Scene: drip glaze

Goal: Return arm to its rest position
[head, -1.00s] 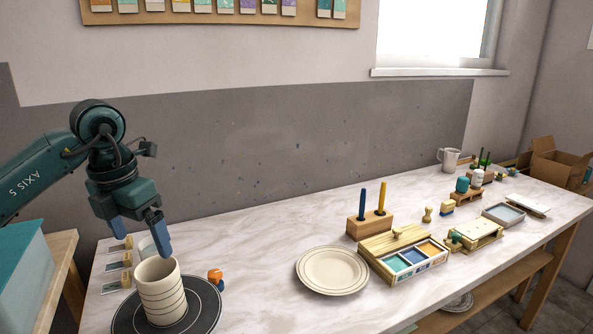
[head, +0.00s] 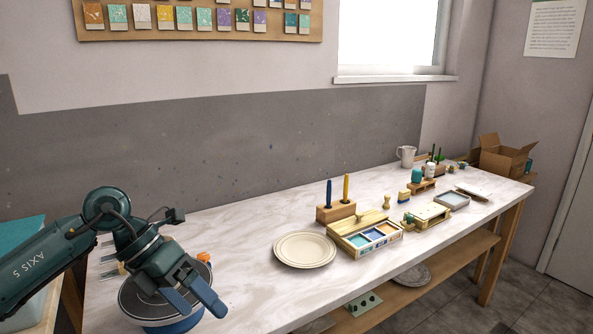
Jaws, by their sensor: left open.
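My left gripper (head: 194,302) is at the lower left, on the green arm coming in from the left. Its two blue fingers are apart with nothing seen between them, pointing down and to the right. In the picture it lies over the round dark turntable (head: 137,300), which has a pale rim line and a blue base. The gripper hides the middle of the turntable, and no striped cup shows there now. I cannot tell the gripper's height above it. My right gripper is not in view.
A small orange item (head: 204,257) sits behind the turntable. A cream plate (head: 305,250) lies on the marble-topped table (head: 250,305), with a wooden glaze box (head: 365,238) and a block holding two upright tools (head: 336,212) beyond. The table's front middle is clear.

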